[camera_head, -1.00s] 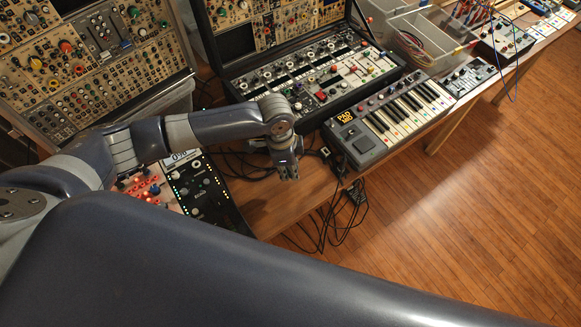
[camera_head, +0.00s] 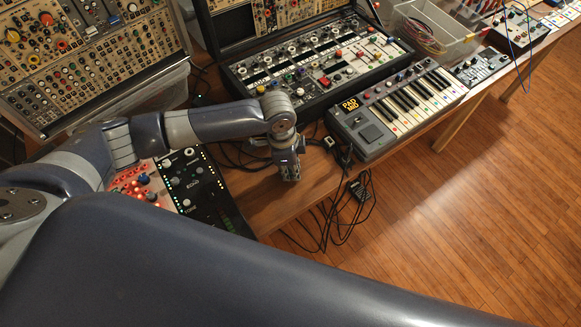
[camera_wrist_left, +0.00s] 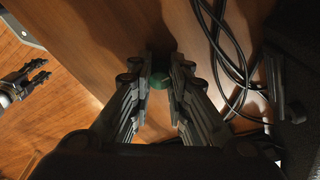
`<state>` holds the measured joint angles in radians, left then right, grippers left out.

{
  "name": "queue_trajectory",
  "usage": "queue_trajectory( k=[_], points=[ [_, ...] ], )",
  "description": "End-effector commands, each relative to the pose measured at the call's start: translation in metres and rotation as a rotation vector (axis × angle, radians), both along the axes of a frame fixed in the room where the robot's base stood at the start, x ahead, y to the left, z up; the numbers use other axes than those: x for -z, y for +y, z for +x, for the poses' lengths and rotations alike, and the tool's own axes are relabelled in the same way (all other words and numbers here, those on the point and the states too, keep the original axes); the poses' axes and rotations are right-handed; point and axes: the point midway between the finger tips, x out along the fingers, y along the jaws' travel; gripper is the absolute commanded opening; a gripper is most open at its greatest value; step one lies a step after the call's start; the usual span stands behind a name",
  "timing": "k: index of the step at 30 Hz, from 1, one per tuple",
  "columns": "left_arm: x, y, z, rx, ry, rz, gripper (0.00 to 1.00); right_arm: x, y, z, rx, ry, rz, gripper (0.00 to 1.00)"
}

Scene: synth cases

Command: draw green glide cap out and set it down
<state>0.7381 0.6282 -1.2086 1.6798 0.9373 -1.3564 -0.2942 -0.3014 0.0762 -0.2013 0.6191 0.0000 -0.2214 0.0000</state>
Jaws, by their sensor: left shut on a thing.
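The green glide cap (camera_wrist_left: 159,79) shows as a small dark green round piece between the fingertips in the left wrist view. My left gripper (camera_wrist_left: 160,72) is shut on it from both sides, with brown wood behind. In the head view my left gripper (camera_head: 289,175) points down over the bare wooden table, right of the red-lit panel. The cap cannot be made out there. My right gripper (camera_wrist_left: 38,73) shows at the left edge of the left wrist view, its two fingers apart with nothing seen between them.
Black cables (camera_wrist_left: 225,50) lie right of the cap. In the head view a keyboard (camera_head: 400,108) and an open synth case (camera_head: 310,70) stand behind the gripper. A panel (camera_head: 190,185) lies left of it. Cables (camera_head: 345,210) hang over the table's front edge.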

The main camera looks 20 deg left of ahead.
Motion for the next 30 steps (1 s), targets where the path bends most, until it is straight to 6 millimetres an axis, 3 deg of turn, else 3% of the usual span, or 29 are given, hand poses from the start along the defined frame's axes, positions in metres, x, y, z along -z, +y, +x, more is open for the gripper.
queue_trajectory(
  k=[2, 3, 6, 19, 30],
  points=[
    [-0.001, 0.0, 0.0, 0.0, 0.0, 0.0, 0.07, -0.001, 0.002, 0.0, 0.001, -0.001, 0.002, 0.4],
    [-0.001, 0.0, 0.0, 0.0, 0.0, 0.0, 0.19, -0.001, 0.002, 0.0, 0.001, 0.0, 0.003, 0.4],
    [-0.001, 0.0, 0.0, 0.0, 0.0, 0.0, 0.4, -0.001, 0.002, 0.0, 0.001, -0.002, 0.002, 0.4],
    [-0.008, 0.0, 0.001, 0.0, -0.003, -0.002, 0.4, -0.001, -0.007, 0.003, 0.0, -0.006, -0.008, 0.4],
    [-0.08, 0.009, -0.002, 0.0, -0.004, -0.002, 0.4, -0.001, -0.004, 0.002, 0.0, -0.004, -0.004, 0.4]
  ],
)
